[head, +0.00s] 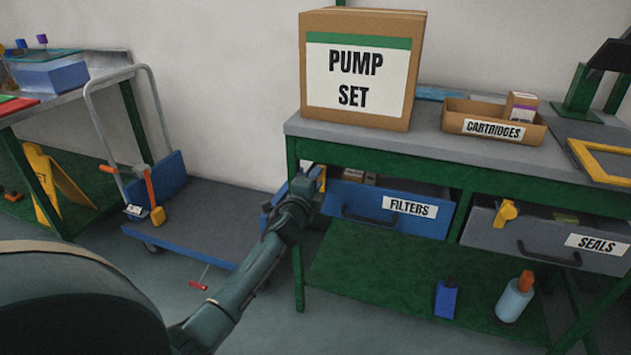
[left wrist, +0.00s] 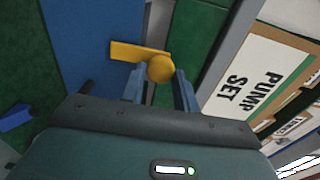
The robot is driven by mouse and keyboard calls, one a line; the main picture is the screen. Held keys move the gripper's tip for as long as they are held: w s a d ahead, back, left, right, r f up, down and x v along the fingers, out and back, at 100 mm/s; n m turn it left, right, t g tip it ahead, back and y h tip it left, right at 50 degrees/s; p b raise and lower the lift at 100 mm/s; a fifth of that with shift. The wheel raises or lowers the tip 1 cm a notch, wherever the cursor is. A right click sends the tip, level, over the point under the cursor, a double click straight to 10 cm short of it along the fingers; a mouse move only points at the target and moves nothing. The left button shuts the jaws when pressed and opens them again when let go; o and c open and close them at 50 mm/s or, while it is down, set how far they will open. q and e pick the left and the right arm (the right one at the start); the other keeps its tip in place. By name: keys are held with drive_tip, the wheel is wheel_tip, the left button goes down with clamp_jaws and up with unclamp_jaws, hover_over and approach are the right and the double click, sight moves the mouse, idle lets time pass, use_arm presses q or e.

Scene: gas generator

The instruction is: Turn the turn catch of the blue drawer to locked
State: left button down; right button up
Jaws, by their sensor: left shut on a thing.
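The blue drawer (head: 365,203), labelled FILTERS, sits under the green bench's top; small boxes show above its front edge. My left gripper (head: 312,182) is at the drawer's upper left end and mostly hides the catch there in the head view. In the left wrist view, the yellow turn catch (left wrist: 138,51) has a flat arm pointing left and a round knob. My left gripper (left wrist: 160,78) is shut on the catch at its knob, one finger on each side. The blue drawer front (left wrist: 85,45) lies left of the fingers. My right gripper is out of view.
The grey SEALS drawer (head: 535,236) with its own yellow catch (head: 506,213) is to the right. The PUMP SET box (head: 360,68) stands on the bench above. A blue trolley (head: 205,225) is at left. A bottle (head: 513,300) stands on the lower shelf.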

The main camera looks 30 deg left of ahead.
use_arm(q)
drive_tip(key=c, duration=1.1)
unclamp_jaws()
drive_tip(key=shift+o, duration=0.2)
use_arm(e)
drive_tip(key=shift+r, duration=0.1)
use_arm(q)
drive_tip(key=p+v, duration=0.2)
drive_tip(key=v, duration=1.1)
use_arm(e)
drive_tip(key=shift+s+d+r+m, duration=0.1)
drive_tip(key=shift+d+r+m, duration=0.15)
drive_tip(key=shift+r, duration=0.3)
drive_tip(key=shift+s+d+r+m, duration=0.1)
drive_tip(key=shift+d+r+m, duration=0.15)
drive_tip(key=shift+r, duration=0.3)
use_arm(q)
drive_tip(key=shift+s+a, duration=0.1)
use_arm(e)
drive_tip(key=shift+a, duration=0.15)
use_arm(q)
drive_tip(key=shift+f, duration=0.1)
